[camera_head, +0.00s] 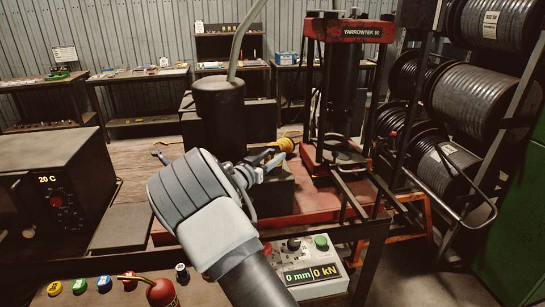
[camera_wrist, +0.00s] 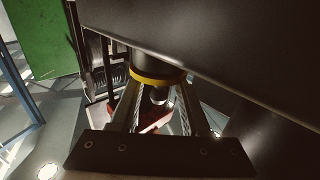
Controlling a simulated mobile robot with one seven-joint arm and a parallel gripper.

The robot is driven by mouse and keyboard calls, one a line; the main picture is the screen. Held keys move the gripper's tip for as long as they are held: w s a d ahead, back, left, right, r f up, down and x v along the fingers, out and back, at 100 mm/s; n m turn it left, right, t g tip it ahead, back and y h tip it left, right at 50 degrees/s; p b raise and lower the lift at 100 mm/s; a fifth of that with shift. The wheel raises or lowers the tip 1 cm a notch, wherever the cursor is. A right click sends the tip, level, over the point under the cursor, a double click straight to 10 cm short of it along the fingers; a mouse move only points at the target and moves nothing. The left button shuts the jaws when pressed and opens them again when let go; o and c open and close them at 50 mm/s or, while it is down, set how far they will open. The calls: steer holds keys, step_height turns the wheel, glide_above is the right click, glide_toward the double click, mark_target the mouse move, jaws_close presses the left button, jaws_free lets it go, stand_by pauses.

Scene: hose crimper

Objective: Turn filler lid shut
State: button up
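The filler lid is a yellow round cap (camera_head: 286,145) on the side of the dark unit in the middle of the head view. In the wrist view its yellow rim (camera_wrist: 157,78) shows at the end of a dark round part. My gripper (camera_head: 270,157) is just in front of the lid in the head view. In the wrist view my gripper (camera_wrist: 157,88) has its two fingers wide apart, with the tips near opposite sides of the yellow rim. I cannot tell whether they touch it. The lid's far side is hidden.
A dark cylinder (camera_head: 220,118) with a hose stands behind my gripper. The red press frame (camera_head: 350,30) is to the right. A control box (camera_head: 312,272) reading 0 mm and 0 kN is in front. An oven-like box (camera_head: 50,190) is at left; hose reels (camera_head: 480,95) are at right.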

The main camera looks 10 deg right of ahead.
steer(key=b+v, duration=0.2)
steer(key=v, duration=1.5)
steer(key=shift+s+a+r, duration=0.1)
steer(key=shift+s+a, duration=0.05)
step_height(320, 180, up, 10)
steer(key=s+d+n+t+y, duration=0.1)
steer(key=n+y, duration=0.4)
steer(key=y, duration=0.8)
steer(key=s+d+f+n+g, duration=0.1)
steer(key=s+d+g, duration=0.1)
steer(key=s, duration=0.9)
steer(key=s+d+f+n+g, duration=0.1)
steer(key=s+d, duration=0.4)
steer(key=s, duration=0.5)
steer(key=s+d+f+n+g, duration=0.2)
steer(key=s+g, duration=0.3)
steer(key=s, duration=0.6)
steer(key=shift+s+d+f, duration=0.3)
steer(key=shift+d+f, duration=0.15)
steer(key=shift+d, duration=0.25)
